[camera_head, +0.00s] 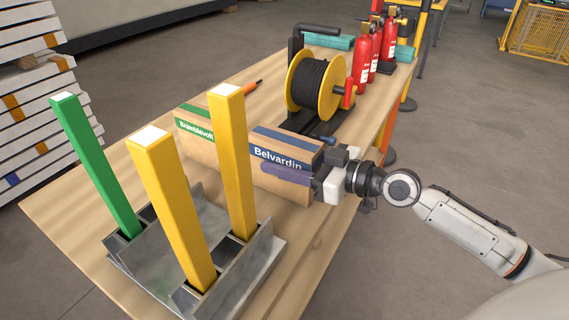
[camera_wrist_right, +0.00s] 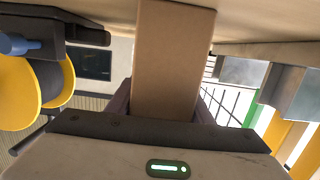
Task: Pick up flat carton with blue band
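The carton with the blue band (camera_head: 285,150), marked "Belvardin", stands on the wooden table, its band running along the top and upper front. My right gripper (camera_head: 305,170) reaches it from the right end, with one purple finger along its front face. In the right wrist view the carton's plain brown end (camera_wrist_right: 172,65) fills the space between the fingers (camera_wrist_right: 165,105), with no gap seen on either side. No clear lift off the table shows. The far finger is hidden in the head view. My left gripper is not in view.
A carton with a green band (camera_head: 197,132) stands just left. A metal rack (camera_head: 245,270) with yellow and green posts is in front. A cable reel (camera_head: 316,85) stands behind, and red fire extinguishers (camera_head: 364,55) are at the far end. The table's right edge is close.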

